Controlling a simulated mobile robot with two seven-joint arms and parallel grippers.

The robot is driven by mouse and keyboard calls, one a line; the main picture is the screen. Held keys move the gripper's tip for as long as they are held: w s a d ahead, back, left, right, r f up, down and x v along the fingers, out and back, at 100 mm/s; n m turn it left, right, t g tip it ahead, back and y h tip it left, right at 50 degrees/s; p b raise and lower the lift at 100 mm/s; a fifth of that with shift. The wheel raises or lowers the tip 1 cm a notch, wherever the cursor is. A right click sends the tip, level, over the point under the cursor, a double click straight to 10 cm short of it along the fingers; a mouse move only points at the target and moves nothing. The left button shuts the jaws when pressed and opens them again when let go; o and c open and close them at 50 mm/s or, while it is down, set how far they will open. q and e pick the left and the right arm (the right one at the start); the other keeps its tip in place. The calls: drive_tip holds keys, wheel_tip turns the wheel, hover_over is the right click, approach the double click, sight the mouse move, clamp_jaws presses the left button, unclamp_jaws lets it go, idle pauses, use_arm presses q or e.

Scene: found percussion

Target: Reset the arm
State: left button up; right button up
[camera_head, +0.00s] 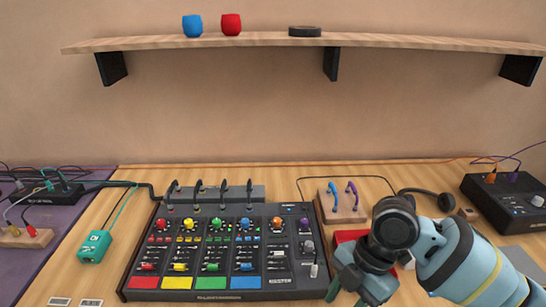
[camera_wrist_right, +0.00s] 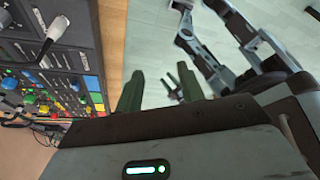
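My right arm comes in from the right in the head view. Its gripper (camera_head: 347,292) hangs low, pointing down, beside the right edge of the black mixer (camera_head: 205,296). In the right wrist view my right gripper (camera_wrist_right: 158,88) has its two dark green fingers apart, with pale floor showing between them and nothing held. The mixer also shows at the left of that view (camera_wrist_right: 88,30). My left gripper does not show in the head view. Grey arm links, likely mine, cross the top right of the wrist view, with no clear gripper on them.
A red object (camera_head: 350,236) is partly hidden behind my right arm. A wooden block (camera_head: 328,214) with blue and purple plugs stands behind the gripper. A teal box (camera_head: 94,246) is left of the mixer, and a black device (camera_head: 490,200) is at right. A shelf (camera_head: 370,40) holds two cups.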

drive_tip(key=s+a+f+m+t+y, duration=0.2)
drive_tip(key=s+a+f+m+t, duration=0.15)
drive_tip(key=s+f+m, duration=0.7)
drive_tip(key=s+d+f+m+h, duration=0.3)
drive_tip(key=s+d+m, duration=0.3)
drive_tip(key=s+d, duration=0.1)
drive_tip(key=s+d+f+m+h, duration=0.3)
drive_tip(key=s+d+m, duration=0.3)
drive_tip(key=s+d, duration=0.1)
drive_tip(key=w+a+f+t+y, duration=0.2)
drive_tip(key=w+f+t, duration=0.4)
drive_tip(key=f, duration=0.3)
drive_tip(key=shift+a+f+t, duration=0.2)
drive_tip(key=shift+a+t, duration=0.55)
drive_tip(key=shift+t, duration=0.1)
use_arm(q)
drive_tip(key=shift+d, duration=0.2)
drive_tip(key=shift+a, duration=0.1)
